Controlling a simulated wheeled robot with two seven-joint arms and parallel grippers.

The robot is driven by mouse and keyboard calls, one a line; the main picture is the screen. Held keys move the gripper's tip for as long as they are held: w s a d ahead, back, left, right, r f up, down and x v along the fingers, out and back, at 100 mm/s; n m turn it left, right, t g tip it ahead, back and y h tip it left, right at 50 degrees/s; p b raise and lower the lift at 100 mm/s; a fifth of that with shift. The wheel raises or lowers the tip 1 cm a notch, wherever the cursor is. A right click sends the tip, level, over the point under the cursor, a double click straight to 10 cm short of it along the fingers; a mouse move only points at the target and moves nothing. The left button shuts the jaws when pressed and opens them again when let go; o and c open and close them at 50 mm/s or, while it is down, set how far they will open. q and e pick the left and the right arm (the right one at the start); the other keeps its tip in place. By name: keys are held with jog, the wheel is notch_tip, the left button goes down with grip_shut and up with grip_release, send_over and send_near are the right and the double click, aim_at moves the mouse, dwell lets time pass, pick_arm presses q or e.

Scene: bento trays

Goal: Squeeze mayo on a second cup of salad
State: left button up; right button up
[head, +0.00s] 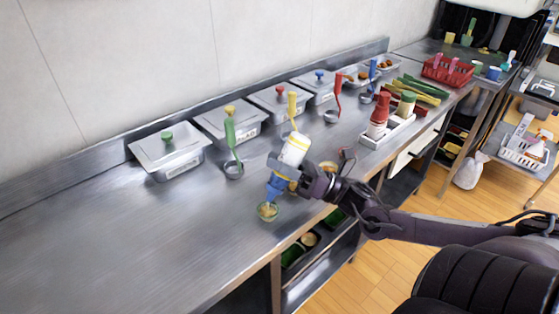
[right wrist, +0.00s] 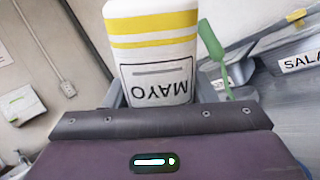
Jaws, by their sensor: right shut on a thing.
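My right gripper (head: 288,168) is shut on the white mayo bottle (head: 295,149), which has yellow bands. The bottle is tilted nozzle-down, with its blue nozzle (head: 275,188) just above a small cup of salad (head: 267,211) near the counter's front edge. I cannot tell whether mayo is coming out. In the right wrist view the bottle (right wrist: 155,45) fills the space between the fingers, its MAYO label upside down. A second cup (head: 328,167) shows partly behind my right gripper; its contents are unclear. My left gripper is not in view.
Lidded steel bins (head: 168,155) line the wall, with ladles such as the green-handled one (head: 232,150) in front. The counter's left side (head: 90,230) is clear.

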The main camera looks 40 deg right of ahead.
jog(key=shift+s+r+p, duration=0.1)
jog(key=shift+s+p, duration=0.2)
jog(key=shift+p, duration=0.05)
dwell(0.3)
jog(key=shift+w+b, duration=0.35)
jog(key=shift+b, duration=0.05)
jog(key=shift+w+b, duration=0.35)
jog(key=shift+w, duration=0.15)
jog(key=o, duration=0.4)
